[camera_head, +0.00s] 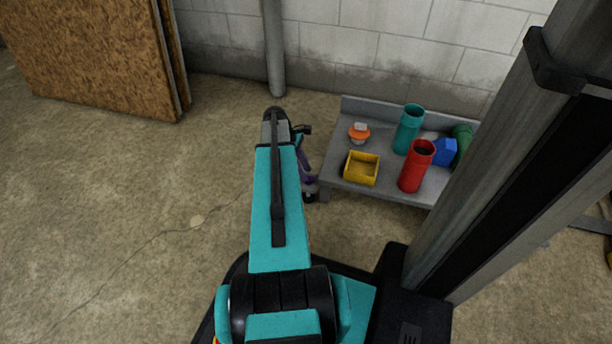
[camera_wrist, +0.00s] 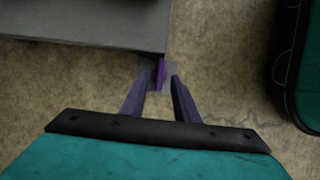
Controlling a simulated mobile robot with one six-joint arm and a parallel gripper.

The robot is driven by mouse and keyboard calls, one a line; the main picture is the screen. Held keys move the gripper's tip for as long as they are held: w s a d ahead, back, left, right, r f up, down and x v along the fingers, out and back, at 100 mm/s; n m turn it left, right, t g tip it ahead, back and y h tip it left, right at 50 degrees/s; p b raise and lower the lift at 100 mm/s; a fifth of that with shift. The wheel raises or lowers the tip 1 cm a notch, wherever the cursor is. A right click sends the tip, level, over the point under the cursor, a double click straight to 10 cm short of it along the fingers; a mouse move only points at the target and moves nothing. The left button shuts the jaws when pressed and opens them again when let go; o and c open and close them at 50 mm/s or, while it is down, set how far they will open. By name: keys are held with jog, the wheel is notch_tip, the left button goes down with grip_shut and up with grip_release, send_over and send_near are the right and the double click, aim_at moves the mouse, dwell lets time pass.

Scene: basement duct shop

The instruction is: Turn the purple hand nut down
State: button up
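The purple hand nut (camera_wrist: 161,72) shows as a small upright purple piece just by the corner of the grey bench, in the wrist view. My gripper (camera_wrist: 159,74) has dark purple fingers that reach toward that corner, one on either side of the nut. A gap stands between the fingertips, and I see no clear grip on the nut. In the head view my own arm hides much of my gripper.
The grey bench (camera_head: 391,187) holds a yellow bin (camera_head: 361,168), an orange-and-white piece (camera_head: 359,133), a teal cylinder (camera_head: 408,130), a red cylinder (camera_head: 416,167) and blue and green pieces. A grey pipe (camera_head: 274,50) stands by the wall.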

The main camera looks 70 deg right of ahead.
jog(key=shift+x, duration=0.85)
grip_shut()
